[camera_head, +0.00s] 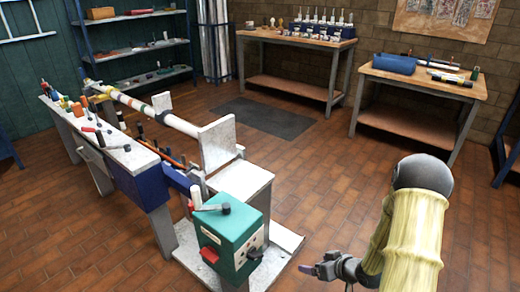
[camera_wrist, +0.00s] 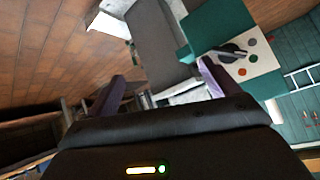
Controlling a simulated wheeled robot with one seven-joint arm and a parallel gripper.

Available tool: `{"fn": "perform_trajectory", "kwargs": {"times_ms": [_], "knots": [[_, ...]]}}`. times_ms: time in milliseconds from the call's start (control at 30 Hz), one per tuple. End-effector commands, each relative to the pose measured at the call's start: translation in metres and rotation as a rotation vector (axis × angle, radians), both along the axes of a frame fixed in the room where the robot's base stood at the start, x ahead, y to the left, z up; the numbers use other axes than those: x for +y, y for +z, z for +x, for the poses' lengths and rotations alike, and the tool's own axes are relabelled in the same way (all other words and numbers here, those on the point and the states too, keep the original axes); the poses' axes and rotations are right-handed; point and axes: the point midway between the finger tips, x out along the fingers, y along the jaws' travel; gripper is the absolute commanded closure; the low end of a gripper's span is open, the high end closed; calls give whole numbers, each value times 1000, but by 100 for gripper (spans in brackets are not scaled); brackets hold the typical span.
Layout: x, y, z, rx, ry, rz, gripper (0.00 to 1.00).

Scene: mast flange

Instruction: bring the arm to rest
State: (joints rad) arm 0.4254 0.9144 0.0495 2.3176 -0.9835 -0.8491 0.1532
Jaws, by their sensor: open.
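My gripper (camera_head: 318,269) is low at the right of the head view, in free air to the right of the green control box (camera_head: 232,225) of the long bench machine. My arm comes in from the lower right in a yellowish sleeve. In the wrist view my gripper (camera_wrist: 160,86) has its two purple fingers wide apart with nothing held between them. Beyond the fingers the wrist view shows a grey slab of the machine and the green box with its pale button panel (camera_wrist: 243,58).
The long bench (camera_head: 125,152) carries a striped mast (camera_head: 150,113) and several small tools. A table with a blue roll (camera_head: 394,64) stands at the back right, another workbench (camera_head: 295,37) at the back. The brick floor (camera_head: 320,180) between is clear, with a dark mat.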

Motion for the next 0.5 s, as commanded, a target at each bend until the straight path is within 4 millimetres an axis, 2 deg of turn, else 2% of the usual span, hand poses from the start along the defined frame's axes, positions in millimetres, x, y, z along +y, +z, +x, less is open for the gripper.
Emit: {"fn": "perform_trajectory", "kwargs": {"times_ms": [33, 267, 500], "knots": [[-3, 12, 3, 12, -14, -59, 13], [-18, 58, -2, 110, -121, -266, 13], [-18, 111, -32, 228, -247, -386, 13]]}}
